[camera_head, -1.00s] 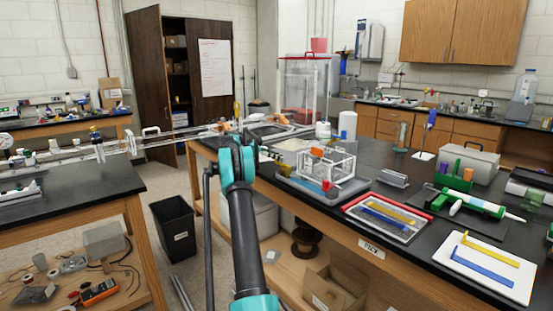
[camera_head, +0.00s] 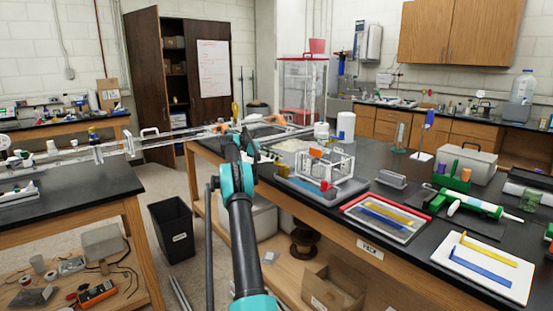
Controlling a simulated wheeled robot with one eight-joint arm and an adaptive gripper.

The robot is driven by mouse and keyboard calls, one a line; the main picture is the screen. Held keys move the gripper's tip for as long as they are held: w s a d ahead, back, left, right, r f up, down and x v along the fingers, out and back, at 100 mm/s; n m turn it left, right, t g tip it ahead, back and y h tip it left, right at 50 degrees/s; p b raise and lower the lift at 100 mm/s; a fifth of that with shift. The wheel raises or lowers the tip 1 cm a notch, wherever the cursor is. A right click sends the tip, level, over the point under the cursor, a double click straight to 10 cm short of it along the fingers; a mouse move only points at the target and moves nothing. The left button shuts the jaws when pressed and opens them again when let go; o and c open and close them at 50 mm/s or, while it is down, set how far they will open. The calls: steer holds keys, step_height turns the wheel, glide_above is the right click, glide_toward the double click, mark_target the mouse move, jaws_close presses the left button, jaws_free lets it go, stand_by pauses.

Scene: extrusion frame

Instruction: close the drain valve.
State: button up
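A clear box-like tank (camera_head: 328,164) stands in a grey tray (camera_head: 309,188) on the dark bench right of my arm. A small red part (camera_head: 325,186) sits low at its front, and an orange part (camera_head: 316,152) is at its top. The red part may be the drain valve's handle; its setting is too small to tell. My arm rises from the bottom centre and ends, in this view, near the bench's left edge, left of the tank and apart from it. My gripper cannot be made out; the arm's own links hide it.
A red-rimmed tray (camera_head: 383,219), a white board (camera_head: 482,270), a green tool (camera_head: 470,203) and a grey bin (camera_head: 466,162) crowd the right of the bench. A black waste bin (camera_head: 172,230) stands on the floor at left. Another bench (camera_head: 70,192) stands left, with an aisle between.

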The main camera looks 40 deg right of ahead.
steer(key=o, duration=0.5)
steer(key=shift+c, duration=0.2)
steer(key=shift+a+n, duration=0.15)
steer(key=shift+n, duration=0.15)
